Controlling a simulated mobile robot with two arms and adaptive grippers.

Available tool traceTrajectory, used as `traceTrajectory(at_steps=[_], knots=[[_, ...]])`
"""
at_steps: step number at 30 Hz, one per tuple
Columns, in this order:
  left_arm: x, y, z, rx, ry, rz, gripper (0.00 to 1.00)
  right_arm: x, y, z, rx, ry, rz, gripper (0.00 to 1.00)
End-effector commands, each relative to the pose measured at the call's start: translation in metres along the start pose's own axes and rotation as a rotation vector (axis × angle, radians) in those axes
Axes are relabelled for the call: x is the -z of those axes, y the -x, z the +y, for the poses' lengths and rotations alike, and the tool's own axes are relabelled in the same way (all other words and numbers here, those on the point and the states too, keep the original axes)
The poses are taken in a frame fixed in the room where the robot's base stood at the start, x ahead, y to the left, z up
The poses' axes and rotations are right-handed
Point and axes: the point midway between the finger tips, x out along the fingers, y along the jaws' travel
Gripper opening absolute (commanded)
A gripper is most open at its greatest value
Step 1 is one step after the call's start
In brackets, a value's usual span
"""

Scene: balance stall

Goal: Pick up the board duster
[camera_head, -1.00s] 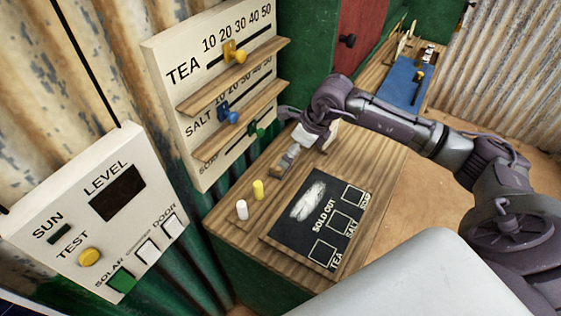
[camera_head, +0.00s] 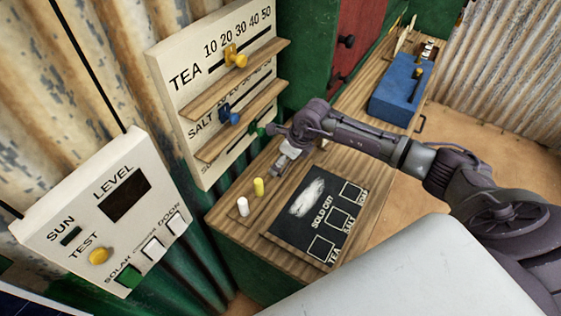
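My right arm comes in from the right, and its gripper (camera_head: 281,168) is low over the wooden counter (camera_head: 225,215), near the foot of the price board. The gripper points down and its fingers are small and partly hidden by its own pale body. I cannot tell whether they are open or shut, or whether anything is between them. I cannot make out a board duster clearly; it may be hidden by the gripper. A blackboard (camera_head: 285,225) reading SOLD OUT, with a white chalk smear, lies on the counter. My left gripper is not in view.
A white chalk (camera_head: 243,207) and a yellow chalk (camera_head: 258,187) stand left of the blackboard. The price board (camera_head: 190,50) with shelves and sliders rises behind. A panel (camera_head: 150,225) with buttons is at left. A blue box (camera_head: 393,100) stands at the back right.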

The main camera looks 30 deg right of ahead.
Motion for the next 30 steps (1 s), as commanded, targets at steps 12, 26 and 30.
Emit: traceTrajectory(at_steps=[12,26,30], knots=[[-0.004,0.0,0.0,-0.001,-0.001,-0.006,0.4,0.0,0.001,0.0,0.0,0.0,0.0,0.33],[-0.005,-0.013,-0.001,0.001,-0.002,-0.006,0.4,-0.008,0.018,-0.001,0.002,0.001,-0.003,0.33],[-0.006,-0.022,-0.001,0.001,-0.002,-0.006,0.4,-0.003,0.034,-0.002,0.003,-0.001,0.004,0.33]])
